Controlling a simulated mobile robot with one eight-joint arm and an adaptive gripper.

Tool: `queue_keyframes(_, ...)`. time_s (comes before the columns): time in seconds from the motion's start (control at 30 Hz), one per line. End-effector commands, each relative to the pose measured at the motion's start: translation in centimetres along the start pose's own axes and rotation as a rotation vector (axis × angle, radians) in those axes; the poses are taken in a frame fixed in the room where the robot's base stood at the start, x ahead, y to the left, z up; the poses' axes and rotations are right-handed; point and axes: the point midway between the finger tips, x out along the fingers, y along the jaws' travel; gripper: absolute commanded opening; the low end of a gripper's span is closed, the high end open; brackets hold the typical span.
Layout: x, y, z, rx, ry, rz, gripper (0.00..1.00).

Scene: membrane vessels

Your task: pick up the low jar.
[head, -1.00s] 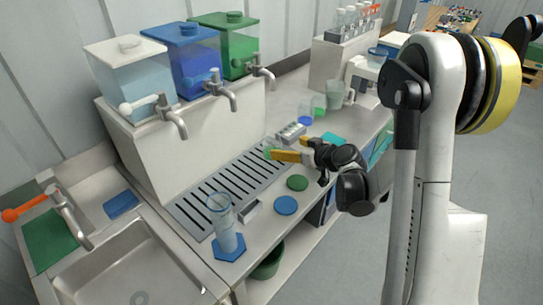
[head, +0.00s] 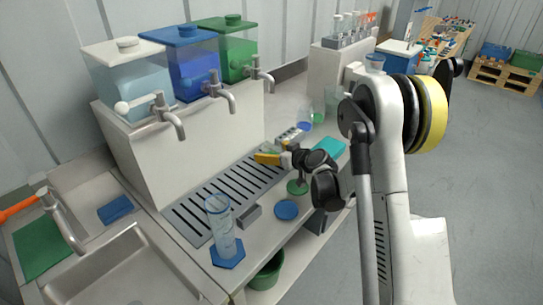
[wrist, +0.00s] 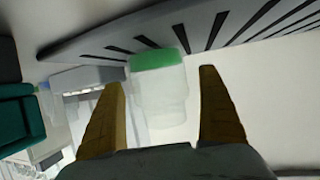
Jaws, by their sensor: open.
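In the wrist view a short, clear jar with a green end (wrist: 160,95) is between the two yellow fingers of my gripper (wrist: 162,78). The fingers are spread, with a gap showing on both sides of the jar. I take it to be the low jar. Its green end is at the top of the picture, near the slotted drain grate. In the head view my gripper (head: 260,157) is over the counter beside the grate, and I cannot make out the jar there.
The slotted grate (head: 195,215) lies below the taps of three dispensers. A tall clear cylinder (head: 222,240) with a blue base stands at the near end. Blue (head: 287,209) and green (head: 297,188) discs lie on the counter.

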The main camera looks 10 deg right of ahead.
Motion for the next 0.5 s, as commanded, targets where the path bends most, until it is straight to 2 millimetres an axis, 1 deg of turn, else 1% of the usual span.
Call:
queue_keyframes(0.03, 0.31, -0.01, 0.07, 0.000, 0.000, 0.000, 0.88)
queue_keyframes(0.2, 0.26, 0.02, -0.07, 0.001, 0.000, 0.001, 0.88)
queue_keyframes(0.23, 0.26, 0.02, -0.07, 0.000, 0.000, 0.001, 0.83)
queue_keyframes(0.27, 0.26, 0.02, -0.07, 0.001, 0.000, 0.001, 0.74)
queue_keyframes(0.3, 0.26, 0.02, -0.07, 0.001, 0.000, 0.000, 0.61)
queue_keyframes(0.37, 0.25, 0.02, -0.06, 0.000, 0.000, 0.000, 0.43)
queue_keyframes(0.4, 0.25, 0.02, -0.06, 0.000, 0.000, 0.000, 0.31)
queue_keyframes(0.43, 0.25, 0.02, -0.06, 0.000, 0.000, 0.000, 0.28)
queue_keyframes(0.47, 0.25, 0.02, -0.06, 0.000, 0.000, 0.000, 0.28)
queue_keyframes(0.5, 0.24, 0.03, -0.07, 0.001, 0.000, 0.001, 0.23)
